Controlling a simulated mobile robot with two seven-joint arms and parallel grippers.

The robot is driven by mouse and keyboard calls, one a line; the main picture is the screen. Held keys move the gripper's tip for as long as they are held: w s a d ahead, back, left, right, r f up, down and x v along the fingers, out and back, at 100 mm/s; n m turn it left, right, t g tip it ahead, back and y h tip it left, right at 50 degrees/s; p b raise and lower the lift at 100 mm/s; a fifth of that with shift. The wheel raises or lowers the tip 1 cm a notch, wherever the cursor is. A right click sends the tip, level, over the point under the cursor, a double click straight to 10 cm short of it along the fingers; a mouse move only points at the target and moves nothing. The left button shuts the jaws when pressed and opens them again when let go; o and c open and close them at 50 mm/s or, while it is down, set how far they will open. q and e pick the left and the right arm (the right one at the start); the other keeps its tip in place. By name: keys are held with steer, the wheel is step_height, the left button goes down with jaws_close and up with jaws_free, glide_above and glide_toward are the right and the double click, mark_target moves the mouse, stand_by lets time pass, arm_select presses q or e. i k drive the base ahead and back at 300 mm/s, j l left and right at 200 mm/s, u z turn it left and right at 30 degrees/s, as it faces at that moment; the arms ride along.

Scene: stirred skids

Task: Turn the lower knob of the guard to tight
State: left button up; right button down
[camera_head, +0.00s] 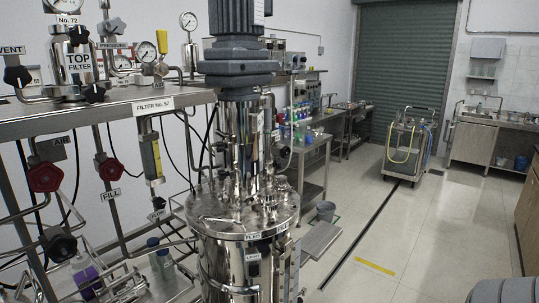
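No part is labelled as a guard, and I cannot tell for sure which one it is. An upright sight tube in a frame (152,158) hangs below the "FILTER No. 57" plate at centre left. A small dark knob (157,214) sits below it by a small label; its setting is too small to read. Other knobs on the left skid are a red one under "AIR" (45,177), a red one above "FILL" (110,169) and a black one lower down (61,246). Neither of my grippers is in view.
A steel vessel (244,222) with a grey motor on top stands in the centre, close to the skid's shelf (105,108). Bottles sit low at left. The floor (440,235) at right is mostly clear.

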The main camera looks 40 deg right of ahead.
mark_target(221, 174)
steer(key=z, duration=1.15)
